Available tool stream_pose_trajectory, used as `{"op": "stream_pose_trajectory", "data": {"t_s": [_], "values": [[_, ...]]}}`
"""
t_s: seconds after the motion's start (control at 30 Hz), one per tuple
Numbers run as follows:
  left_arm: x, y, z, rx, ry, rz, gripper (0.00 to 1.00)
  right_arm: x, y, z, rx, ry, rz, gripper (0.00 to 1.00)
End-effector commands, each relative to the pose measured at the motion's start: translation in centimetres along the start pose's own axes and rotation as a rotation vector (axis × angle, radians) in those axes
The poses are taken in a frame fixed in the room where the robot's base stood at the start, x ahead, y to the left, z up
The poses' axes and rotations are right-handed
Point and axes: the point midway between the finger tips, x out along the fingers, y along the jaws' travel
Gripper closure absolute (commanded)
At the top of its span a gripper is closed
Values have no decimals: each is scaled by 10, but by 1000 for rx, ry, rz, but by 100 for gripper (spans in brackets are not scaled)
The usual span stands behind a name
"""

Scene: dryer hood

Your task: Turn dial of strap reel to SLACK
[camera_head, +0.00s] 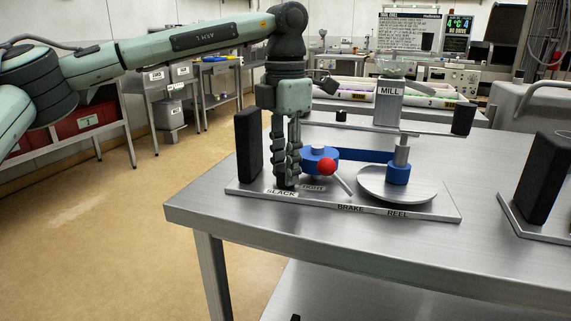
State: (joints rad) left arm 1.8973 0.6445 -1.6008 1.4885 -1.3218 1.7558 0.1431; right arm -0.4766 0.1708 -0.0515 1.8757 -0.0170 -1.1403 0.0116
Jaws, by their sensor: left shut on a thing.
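The strap reel (342,207) is a metal-plated device on the steel table, with labels SLACK (281,192), BRAKE and REEL along its front edge. Another label, partly hidden, lies just right of SLACK. My left gripper (286,180) points straight down just behind the SLACK label. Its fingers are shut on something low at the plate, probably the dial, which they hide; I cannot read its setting. Right of the fingers are a blue drum (318,155), a red ball knob (327,167) and a thin lever. My right gripper is not in view.
A round metal disc (390,188) with a blue hub sits at the plate's right, below a MILL block (389,100). A black upright pad (248,145) stands left of my gripper. Another black pad (546,175) stands far right. The table's front is clear.

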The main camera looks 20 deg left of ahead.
Motion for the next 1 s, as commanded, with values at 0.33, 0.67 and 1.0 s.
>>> {"op": "stream_pose_trajectory", "data": {"t_s": [0.33,0.67,1.0], "values": [[0,0,0,117,2,-1,100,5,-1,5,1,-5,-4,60],[0,0,0,402,2,-2,100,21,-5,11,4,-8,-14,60],[-1,0,0,726,1,-1,100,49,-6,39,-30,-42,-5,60]]}}
